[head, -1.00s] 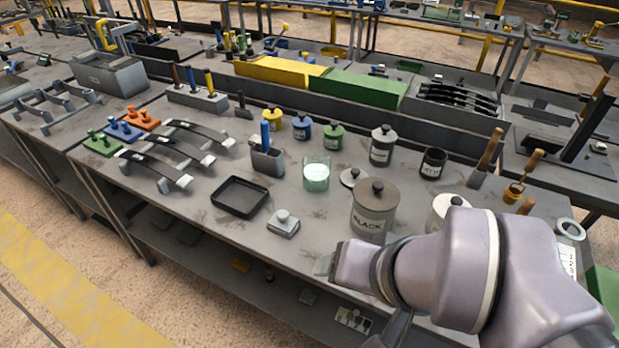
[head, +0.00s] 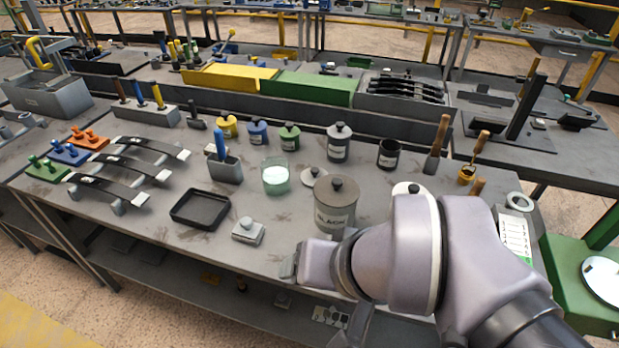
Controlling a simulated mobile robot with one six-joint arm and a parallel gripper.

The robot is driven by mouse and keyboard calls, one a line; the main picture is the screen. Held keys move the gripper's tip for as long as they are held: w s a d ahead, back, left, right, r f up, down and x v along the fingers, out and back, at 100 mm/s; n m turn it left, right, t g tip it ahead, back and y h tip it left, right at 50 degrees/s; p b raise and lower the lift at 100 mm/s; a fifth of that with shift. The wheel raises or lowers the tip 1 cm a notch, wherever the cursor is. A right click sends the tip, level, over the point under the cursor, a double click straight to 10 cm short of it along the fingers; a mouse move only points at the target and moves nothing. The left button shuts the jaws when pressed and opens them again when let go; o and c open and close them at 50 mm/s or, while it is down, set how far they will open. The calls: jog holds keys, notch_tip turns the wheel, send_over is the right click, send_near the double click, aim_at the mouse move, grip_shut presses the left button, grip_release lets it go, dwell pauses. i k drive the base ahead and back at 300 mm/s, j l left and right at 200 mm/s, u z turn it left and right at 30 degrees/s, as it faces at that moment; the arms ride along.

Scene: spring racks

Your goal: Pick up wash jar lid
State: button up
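An open glass jar (head: 275,177) of pale green liquid stands mid-table in the head view; I take it to be the wash jar.
A black tray (head: 200,208) and a small grey knobbed block (head: 248,231) lie left of my gripper. A grey holder (head: 225,170) with a blue handle stands left of the glass jar. A lidded white jar (head: 405,188) is partly behind my arm. Several small lidded jars stand behind.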

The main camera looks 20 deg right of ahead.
aim_at(308, 177)
jog(key=i+j+z, duration=0.35)
jog(key=j, duration=0.25)
jog(key=i+j+z, duration=0.3)
jog(key=j, duration=0.4)
jog(key=i, duration=0.1)
